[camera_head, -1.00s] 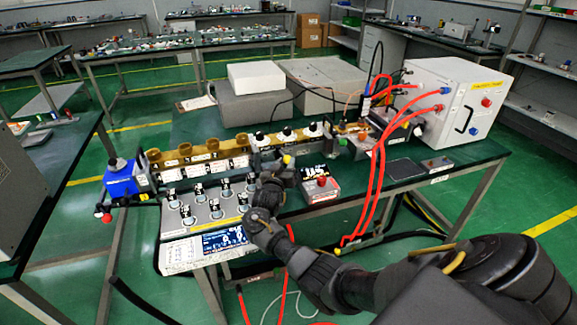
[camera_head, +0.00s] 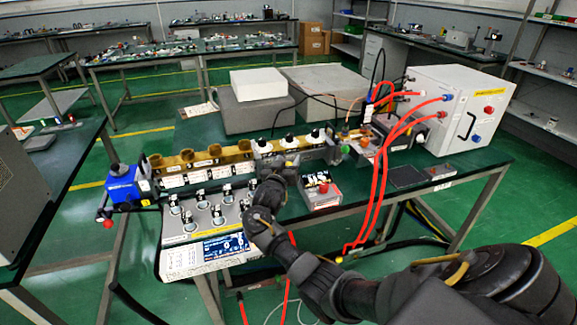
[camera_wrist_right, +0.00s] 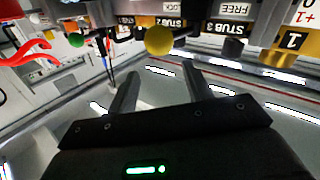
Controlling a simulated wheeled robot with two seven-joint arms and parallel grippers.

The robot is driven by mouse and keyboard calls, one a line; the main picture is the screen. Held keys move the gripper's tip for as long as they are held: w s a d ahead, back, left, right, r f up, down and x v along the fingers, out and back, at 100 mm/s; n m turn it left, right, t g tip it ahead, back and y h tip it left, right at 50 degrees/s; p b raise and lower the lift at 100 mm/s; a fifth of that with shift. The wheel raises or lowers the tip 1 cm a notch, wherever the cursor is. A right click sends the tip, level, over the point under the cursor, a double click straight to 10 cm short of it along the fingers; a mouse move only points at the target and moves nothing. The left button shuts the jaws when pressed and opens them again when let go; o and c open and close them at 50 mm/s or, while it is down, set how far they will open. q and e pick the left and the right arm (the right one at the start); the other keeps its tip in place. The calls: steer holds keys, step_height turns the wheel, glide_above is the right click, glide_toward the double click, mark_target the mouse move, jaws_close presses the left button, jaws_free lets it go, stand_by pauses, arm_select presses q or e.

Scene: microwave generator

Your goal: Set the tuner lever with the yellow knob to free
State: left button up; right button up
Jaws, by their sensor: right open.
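The yellow knob (camera_wrist_right: 158,40) shows in the right wrist view, at the lower edge of the tuner. The tuner (camera_head: 292,150) carries labels FREE (camera_wrist_right: 237,10), STUB 3 and STUB 2, upside down in that view; another is partly cut off. My right gripper (camera_wrist_right: 160,74) is open and empty. Its two fingertips lie just below the yellow knob in the wrist view, apart from it in the picture; the depth gap is unclear. In the head view my right gripper (camera_head: 286,172) is in front of the tuner and hides part of it. My left gripper is not in view.
A green knob (camera_wrist_right: 76,40) is left of the yellow one in the wrist view. A control panel with black knobs (camera_head: 200,217) is left of my right arm, a small red-knobbed box (camera_head: 322,193) right of it. Red cables (camera_head: 380,185) hang further right.

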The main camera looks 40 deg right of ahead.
steer(key=s+a+r, duration=0.8)
steer(key=s+r, duration=0.1)
steer(key=s, duration=0.2)
steer(key=shift+s+p, duration=0.15)
steer(key=shift+p, duration=0.15)
steer(key=shift+r, duration=0.1)
